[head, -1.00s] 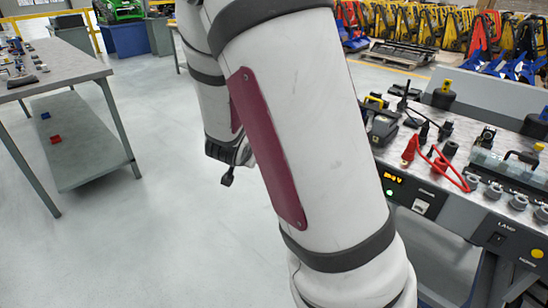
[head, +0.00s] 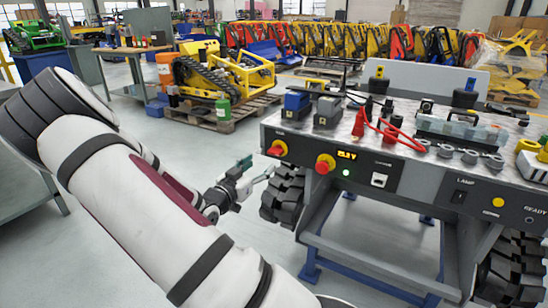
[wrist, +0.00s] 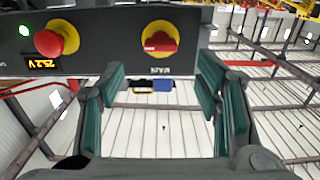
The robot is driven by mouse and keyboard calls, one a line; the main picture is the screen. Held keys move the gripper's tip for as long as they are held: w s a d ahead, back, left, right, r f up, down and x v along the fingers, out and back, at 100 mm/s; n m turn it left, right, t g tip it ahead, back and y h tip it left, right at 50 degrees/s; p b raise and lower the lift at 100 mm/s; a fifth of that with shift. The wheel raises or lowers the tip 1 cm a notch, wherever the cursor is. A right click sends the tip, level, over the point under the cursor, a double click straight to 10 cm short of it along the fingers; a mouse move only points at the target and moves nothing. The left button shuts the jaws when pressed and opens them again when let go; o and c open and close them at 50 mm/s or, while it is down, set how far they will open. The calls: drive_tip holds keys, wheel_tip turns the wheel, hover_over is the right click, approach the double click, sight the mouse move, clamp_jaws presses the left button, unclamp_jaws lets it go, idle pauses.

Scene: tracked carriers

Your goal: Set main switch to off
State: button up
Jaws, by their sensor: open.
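The main switch (head: 277,148) is a red rotary handle on a yellow plate at the left end of the grey bench's front panel. It also shows in the wrist view (wrist: 160,44), with its handle lying roughly crosswise above an upside-down label. A red emergency-stop button (head: 325,163) with a yellow ring sits to its right, and appears at the left in the wrist view (wrist: 50,40). My gripper (head: 254,174) is open and empty, left of and a little below the main switch. Its green-padded fingers spread on either side below the switch in the wrist view (wrist: 160,82), apart from it.
The bench front panel (head: 400,172) carries a lit display (head: 347,155), a green light and a lamp switch (head: 460,196). Battery-like blocks (head: 297,103) and red cables stand on top.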

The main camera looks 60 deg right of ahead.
sight(273, 154)
drive_tip(key=d, duration=0.3)
drive_tip(key=d+b, duration=0.1)
drive_tip(key=d, duration=0.2)
drive_tip(key=d+b, duration=0.1)
drive_tip(key=d, duration=0.2)
drive_tip(key=shift+w+d, duration=0.4)
drive_tip(key=c, duration=1.2)
